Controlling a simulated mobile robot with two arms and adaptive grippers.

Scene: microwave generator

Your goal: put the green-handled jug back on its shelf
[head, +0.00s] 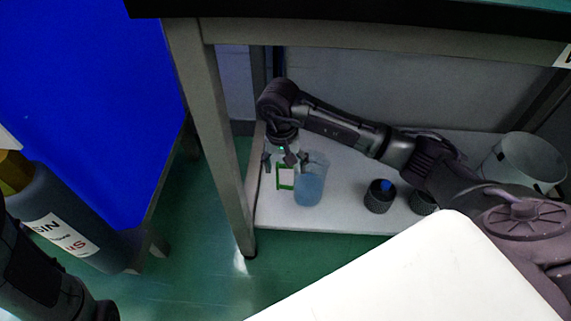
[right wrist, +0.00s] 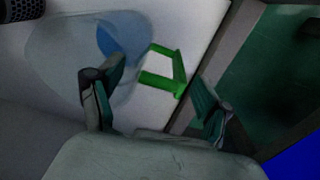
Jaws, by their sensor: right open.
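The jug (head: 312,183) is clear with blue showing in its lower part and a green handle (head: 285,180) on its left side. It stands on the white lower shelf (head: 340,218) under the bench, near the shelf's left end. My right gripper (head: 279,163) is at the handle side of the jug. In the right wrist view the jug (right wrist: 85,50) is at upper left, and its green handle (right wrist: 165,72) lies between the two spread fingers (right wrist: 155,105). The fingers are open and apart from the handle. My left gripper is not identifiable in the head view.
Dark ribbed round items (head: 380,196) stand right of the jug, one with a blue top. A clear round container (head: 524,163) is at the shelf's right end. The bench leg (head: 222,140) stands just left of the shelf. A dark labelled bottle (head: 65,220) is at left.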

